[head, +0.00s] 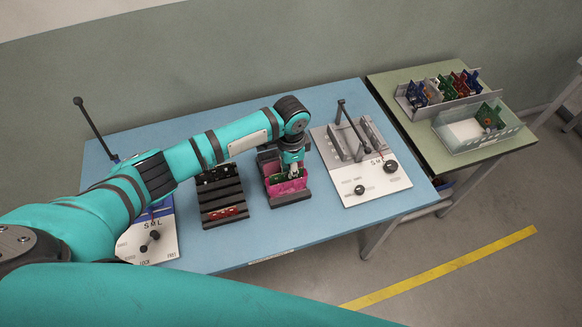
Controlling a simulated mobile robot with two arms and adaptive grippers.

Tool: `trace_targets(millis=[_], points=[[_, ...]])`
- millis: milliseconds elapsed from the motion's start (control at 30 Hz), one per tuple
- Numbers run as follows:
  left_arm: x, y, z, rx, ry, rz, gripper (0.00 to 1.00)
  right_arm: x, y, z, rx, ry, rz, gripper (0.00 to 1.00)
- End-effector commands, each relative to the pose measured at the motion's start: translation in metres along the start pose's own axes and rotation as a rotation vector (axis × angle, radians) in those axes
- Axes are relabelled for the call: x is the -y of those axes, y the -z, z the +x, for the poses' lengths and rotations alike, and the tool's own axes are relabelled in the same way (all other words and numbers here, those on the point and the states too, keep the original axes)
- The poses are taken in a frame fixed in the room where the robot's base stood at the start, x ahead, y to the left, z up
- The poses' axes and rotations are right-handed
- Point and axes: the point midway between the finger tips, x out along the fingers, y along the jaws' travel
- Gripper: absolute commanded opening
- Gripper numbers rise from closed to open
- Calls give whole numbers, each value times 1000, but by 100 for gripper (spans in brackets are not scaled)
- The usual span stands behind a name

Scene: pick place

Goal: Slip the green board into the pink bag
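The pink bag (289,187) stands open in a dark holder on the blue table, right of its middle. A thin green edge, which looks like the green board (277,179), shows at the bag's mouth, with its lower part hidden by the bag's pink front. My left gripper (293,172) points down right at the bag's mouth, against the green edge. Its fingertips are too small and covered to tell whether they grip the board. My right gripper is not in view.
A dark slotted rack (222,196) with red pieces lies left of the bag. A white lever fixture (365,185) stands close on the right, another (140,242) at left. The green side table (422,143) holds a rack of coloured boards (405,103) and a grey tray (480,141).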

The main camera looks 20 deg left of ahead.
Motion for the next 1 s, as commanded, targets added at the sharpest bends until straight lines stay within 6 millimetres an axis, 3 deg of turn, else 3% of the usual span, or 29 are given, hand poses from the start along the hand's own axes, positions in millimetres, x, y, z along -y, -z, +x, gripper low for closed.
trace_targets(millis=[1000], points=[[0,0,1,0,0,1,0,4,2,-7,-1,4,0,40]])
